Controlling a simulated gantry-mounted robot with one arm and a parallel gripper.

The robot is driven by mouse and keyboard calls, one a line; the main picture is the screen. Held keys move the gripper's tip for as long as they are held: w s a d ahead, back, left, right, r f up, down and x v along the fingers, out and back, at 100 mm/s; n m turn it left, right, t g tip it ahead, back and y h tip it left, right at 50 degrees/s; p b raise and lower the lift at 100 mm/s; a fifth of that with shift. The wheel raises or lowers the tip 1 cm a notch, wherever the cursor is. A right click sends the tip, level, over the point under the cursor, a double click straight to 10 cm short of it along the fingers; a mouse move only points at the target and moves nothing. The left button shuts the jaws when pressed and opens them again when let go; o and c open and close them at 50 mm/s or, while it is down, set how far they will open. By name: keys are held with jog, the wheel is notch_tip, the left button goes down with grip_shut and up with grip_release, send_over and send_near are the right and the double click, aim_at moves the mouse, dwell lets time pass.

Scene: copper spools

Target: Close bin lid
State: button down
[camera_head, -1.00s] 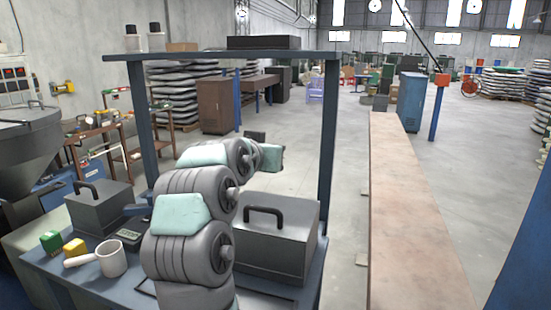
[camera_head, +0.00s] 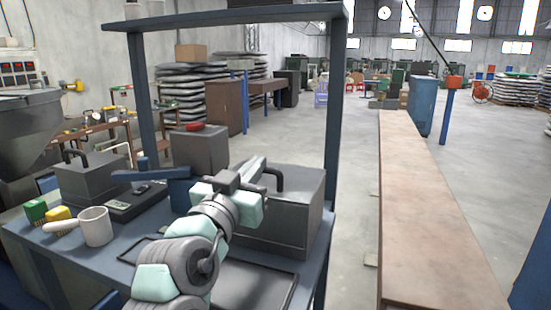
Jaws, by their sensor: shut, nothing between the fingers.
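A small dark blue box (camera_head: 180,197), apparently the bin, stands at the middle of the blue table, left of my wrist. A flat blue panel (camera_head: 142,175) juts out from its top to the left, like a lid standing open; my arm hides the box's right side, so the hinge is unclear. My gripper (camera_head: 255,169) is shut and empty, pointing away from the camera. It is right of the blue box, in front of the handle of a large grey lidded case (camera_head: 305,215); contact with the case cannot be told.
Another grey handled case (camera_head: 90,185), a black device (camera_head: 135,200), a white mug (camera_head: 95,227), and green (camera_head: 35,211) and yellow (camera_head: 58,217) blocks stand on the left. A grey box with a red top (camera_head: 200,150) stands behind. A blue frame (camera_head: 335,110) rises around the table.

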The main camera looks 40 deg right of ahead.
jog(key=shift+w+f, duration=0.15)
jog(key=shift+f, duration=0.5)
jog(key=shift+w+d+f, duration=0.1)
jog(key=shift+w+f, duration=0.1)
jog(key=shift+f, duration=0.1)
notch_tip(320, 180, up, 5)
jog(key=s+a+p, duration=0.1)
jog(key=p, duration=0.1)
jog(key=s+a+f+p, duration=0.1)
jog(key=s+a+f, duration=0.3)
jog(key=a, duration=0.3)
jog(key=shift+s+a+f, duration=0.15)
jog(key=shift+a+f, duration=0.05)
jog(key=shift+a, duration=0.1)
